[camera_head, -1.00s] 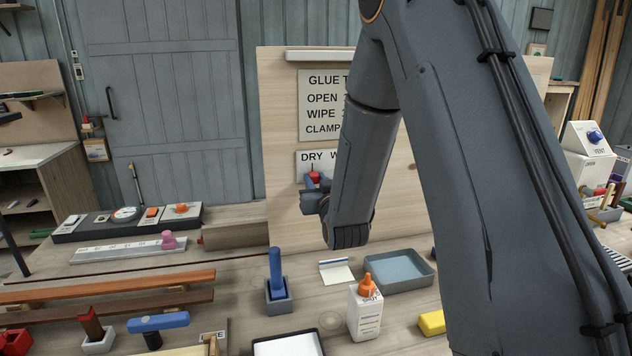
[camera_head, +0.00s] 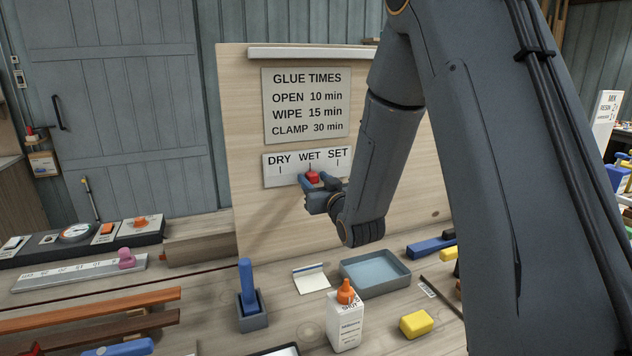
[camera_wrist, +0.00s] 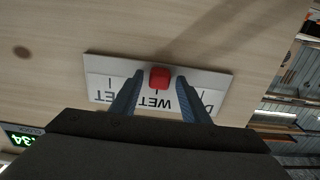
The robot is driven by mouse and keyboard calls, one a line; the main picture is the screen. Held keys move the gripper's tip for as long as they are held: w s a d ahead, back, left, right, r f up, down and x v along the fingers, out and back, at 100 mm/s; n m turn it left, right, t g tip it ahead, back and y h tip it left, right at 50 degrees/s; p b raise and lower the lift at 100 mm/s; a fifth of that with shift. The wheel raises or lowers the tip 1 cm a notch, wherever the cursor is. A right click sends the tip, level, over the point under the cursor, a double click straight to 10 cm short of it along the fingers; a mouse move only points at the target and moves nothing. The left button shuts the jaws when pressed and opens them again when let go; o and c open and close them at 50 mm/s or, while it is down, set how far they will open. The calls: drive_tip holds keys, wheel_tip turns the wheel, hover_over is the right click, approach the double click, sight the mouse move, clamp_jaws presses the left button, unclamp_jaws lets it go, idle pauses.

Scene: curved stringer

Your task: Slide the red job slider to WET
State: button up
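The red job slider (camera_head: 312,177) sits on the white DRY, WET, SET label strip (camera_head: 274,172), directly below the WET mark. In the wrist view, where the lettering is upside down, the red slider (camera_wrist: 160,77) lines up with the word WET on the strip (camera_wrist: 215,83). My gripper (camera_wrist: 159,84) has one blue finger on each side of the slider, with a visible gap on both sides, so it is open around it. In the head view my gripper (camera_head: 318,188) is at the board, and its fingers partly cover the strip's lower edge.
The wooden board (camera_head: 245,130) carries a glue times sign (camera_head: 305,105). On the bench below are a blue tray (camera_head: 375,272), a white bottle with orange cap (camera_head: 345,318), a yellow block (camera_head: 416,323) and a blue-handled tool in a holder (camera_head: 250,298).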

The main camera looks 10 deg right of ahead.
drive_tip(key=s+d+b, duration=0.1)
drive_tip(key=s+b, duration=0.1)
drive_tip(key=s, duration=0.5)
drive_tip(key=shift+s+d, duration=0.2)
drive_tip(key=shift+s, duration=0.2)
